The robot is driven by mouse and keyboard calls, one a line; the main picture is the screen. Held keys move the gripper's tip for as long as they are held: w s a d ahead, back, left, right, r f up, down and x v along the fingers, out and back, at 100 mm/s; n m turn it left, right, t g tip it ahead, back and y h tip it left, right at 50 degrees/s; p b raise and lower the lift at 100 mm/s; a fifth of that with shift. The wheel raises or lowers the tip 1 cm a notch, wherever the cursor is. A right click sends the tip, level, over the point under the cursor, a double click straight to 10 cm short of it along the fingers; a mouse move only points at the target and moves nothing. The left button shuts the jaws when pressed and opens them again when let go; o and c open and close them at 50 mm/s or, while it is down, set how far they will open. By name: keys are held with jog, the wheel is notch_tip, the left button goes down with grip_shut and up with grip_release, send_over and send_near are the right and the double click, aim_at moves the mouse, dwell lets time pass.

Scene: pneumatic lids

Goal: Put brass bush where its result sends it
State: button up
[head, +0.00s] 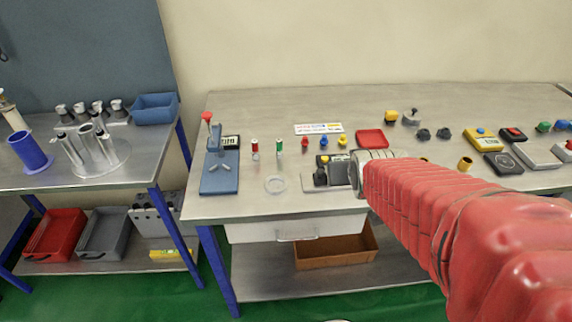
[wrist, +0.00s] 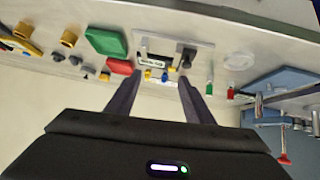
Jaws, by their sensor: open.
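I cannot tell which the task means. A grey tester with a display (wrist: 152,61) lies beyond my fingertips; it also shows in the head view (head: 338,170). A red tray (head: 371,138) and a green tray (wrist: 105,42) are nearby. My gripper (wrist: 160,80) is open and empty, its fingers apart.
A blue lever fixture (head: 220,172) with a display stands on the bench's left. A clear ring (head: 275,184), red and green markers (head: 279,146), a printed card (head: 318,128) and small coloured plugs (head: 323,141) lie nearby. My arm covers the front right.

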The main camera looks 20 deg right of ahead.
jog(key=s+a+r+n+g+y, duration=0.2)
jog(key=s+a+r+g+y, duration=0.1)
jog(key=s+a, duration=1)
jog(key=shift+s+a+r+n, duration=0.35)
jog(key=shift+a+r, duration=0.25)
jog(key=shift+a, duration=0.45)
